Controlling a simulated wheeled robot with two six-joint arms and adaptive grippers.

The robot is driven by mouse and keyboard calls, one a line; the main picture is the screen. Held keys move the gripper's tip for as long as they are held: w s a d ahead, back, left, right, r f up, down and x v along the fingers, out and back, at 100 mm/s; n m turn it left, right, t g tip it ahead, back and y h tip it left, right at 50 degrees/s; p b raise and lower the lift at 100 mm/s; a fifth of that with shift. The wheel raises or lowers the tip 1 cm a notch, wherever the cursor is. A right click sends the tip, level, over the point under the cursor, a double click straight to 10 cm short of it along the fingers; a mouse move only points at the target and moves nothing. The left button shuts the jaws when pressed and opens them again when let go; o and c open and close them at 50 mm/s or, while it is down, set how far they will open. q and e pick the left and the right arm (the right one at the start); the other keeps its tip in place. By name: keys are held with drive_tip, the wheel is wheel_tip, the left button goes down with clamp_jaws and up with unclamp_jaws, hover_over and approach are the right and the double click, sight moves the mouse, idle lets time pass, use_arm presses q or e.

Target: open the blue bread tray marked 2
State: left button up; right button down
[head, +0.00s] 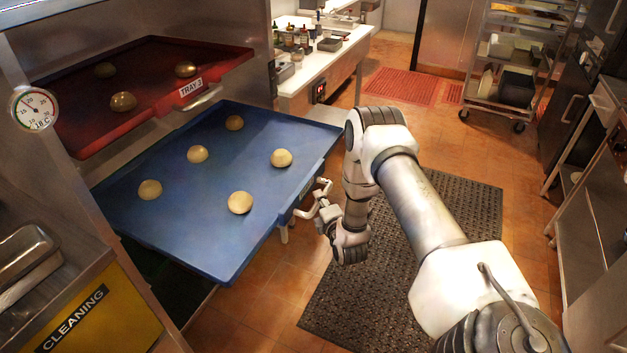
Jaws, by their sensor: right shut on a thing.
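The blue bread tray (185,225) is out of its rack on the left and extends over the floor. Several round pale buns lie spread on it. Its front edge faces right, toward my right arm; its number mark is not readable from here. My right gripper (312,209) is at that front edge, shut on the white tray handle (290,222). The fingers are small and partly merge with the handle in the picture. My left gripper is not in view.
A red tray marked TRAY 3 (150,85) with buns sits above and behind the blue one. A yellow CLEANING panel (95,310) is at lower left. A dark perforated mat (430,235) covers the floor under my right arm. A wheeled rack (515,75) stands at the back right.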

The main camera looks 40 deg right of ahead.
drive_tip(key=c, duration=1.1)
unclamp_jaws()
drive_tip(key=v, duration=1.2)
drive_tip(key=shift+f, duration=0.1)
